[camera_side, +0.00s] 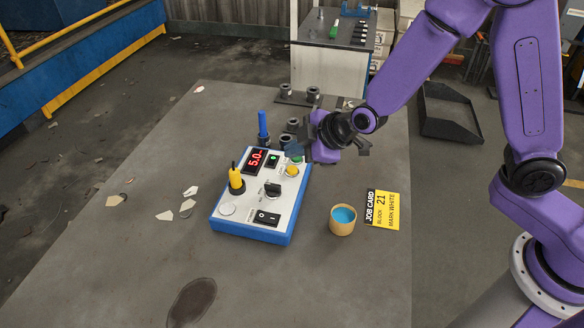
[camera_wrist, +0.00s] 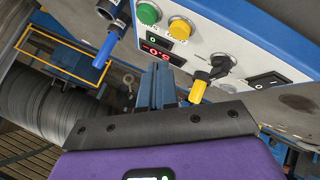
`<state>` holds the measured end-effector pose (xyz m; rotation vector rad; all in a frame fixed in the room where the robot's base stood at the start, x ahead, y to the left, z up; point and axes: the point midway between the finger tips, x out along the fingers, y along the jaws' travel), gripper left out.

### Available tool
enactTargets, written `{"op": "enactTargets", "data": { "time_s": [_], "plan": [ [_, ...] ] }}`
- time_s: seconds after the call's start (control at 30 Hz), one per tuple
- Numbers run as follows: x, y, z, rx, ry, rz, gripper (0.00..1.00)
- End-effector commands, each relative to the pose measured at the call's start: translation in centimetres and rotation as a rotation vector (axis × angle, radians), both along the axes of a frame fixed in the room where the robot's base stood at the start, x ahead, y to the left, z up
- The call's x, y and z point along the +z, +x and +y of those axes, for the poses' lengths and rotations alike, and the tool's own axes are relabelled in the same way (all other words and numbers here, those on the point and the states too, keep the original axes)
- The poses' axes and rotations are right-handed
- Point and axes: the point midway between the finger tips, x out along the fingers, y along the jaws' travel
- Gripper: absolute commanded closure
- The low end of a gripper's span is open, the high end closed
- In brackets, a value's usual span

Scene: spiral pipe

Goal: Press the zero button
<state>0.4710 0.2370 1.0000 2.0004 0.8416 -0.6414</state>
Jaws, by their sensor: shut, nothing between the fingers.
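A white-topped control box (camera_side: 231,218) with blue sides rests on the table. Its red display (camera_side: 255,161) reads about 5.0. A yellow button (camera_side: 292,170) and a green button (camera_side: 297,159) sit at its far right corner. Both also show in the wrist view, the yellow button (camera_wrist: 181,27) right of the green button (camera_wrist: 148,14). My gripper (camera_side: 301,145) is shut and empty, by that corner. In the wrist view its fingers (camera_wrist: 158,80) appear below the display; contact cannot be told.
On the box are a yellow probe (camera_side: 236,179), a black knob (camera_side: 272,190) and a rocker switch (camera_side: 268,217). A blue probe (camera_side: 263,126) stands behind it. A cup (camera_side: 342,221) and a yellow job card (camera_side: 381,208) lie right. The table's front is mostly clear.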

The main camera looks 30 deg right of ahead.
Motion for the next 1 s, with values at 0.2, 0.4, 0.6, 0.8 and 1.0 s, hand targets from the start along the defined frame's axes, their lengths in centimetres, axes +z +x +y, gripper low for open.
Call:
{"op": "enactTargets", "data": {
  "time_s": [0.2, 0.4, 0.6, 0.8, 1.0],
  "plan": [
    [2.0, 0.0, 0.0, -0.001, 0.003, -0.002, 1.00],
    [3.0, 0.0, 0.0, -0.001, 0.001, -0.001, 1.00],
    [3.1, -0.1, 0.0, 0.000, 0.001, 0.001, 1.00],
    [3.1, 0.0, 0.0, 0.001, 0.000, 0.001, 1.00],
    [3.1, 0.0, 0.0, 0.001, 0.000, 0.001, 1.00]
  ]
}}
